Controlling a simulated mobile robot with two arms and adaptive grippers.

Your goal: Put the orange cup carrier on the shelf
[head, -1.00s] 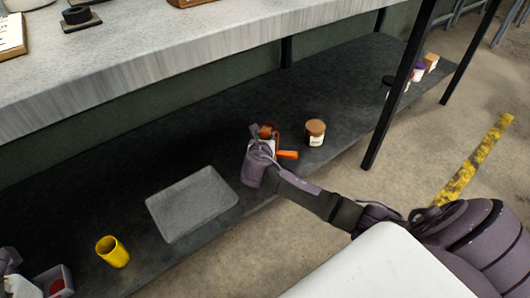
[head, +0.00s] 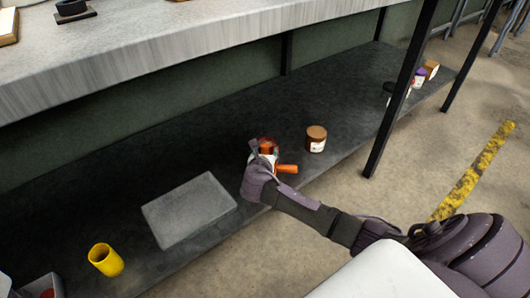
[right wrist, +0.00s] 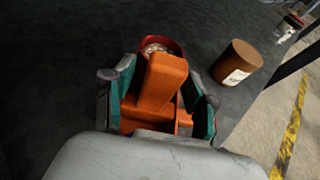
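The orange cup carrier (right wrist: 166,85) shows in the right wrist view between the teal fingers of my right gripper (right wrist: 160,108), which appear to press on both its sides. A red cup with pale contents (right wrist: 158,44) sits at its far end. In the head view my right gripper (head: 262,160) is at the front part of the dark lower shelf (head: 330,125). The carrier's orange handle (head: 287,169) sticks out to the right of it. I cannot tell whether the carrier's underside touches the shelf. My left gripper is not clearly in view.
A brown-lidded jar (head: 316,139) stands just right of the carrier. A grey slab (head: 188,210) and a yellow cup (head: 105,260) are to the left. More jars (head: 417,77) stand far right, past a black table leg (head: 400,100). The grey tabletop (head: 180,55) overhangs the shelf.

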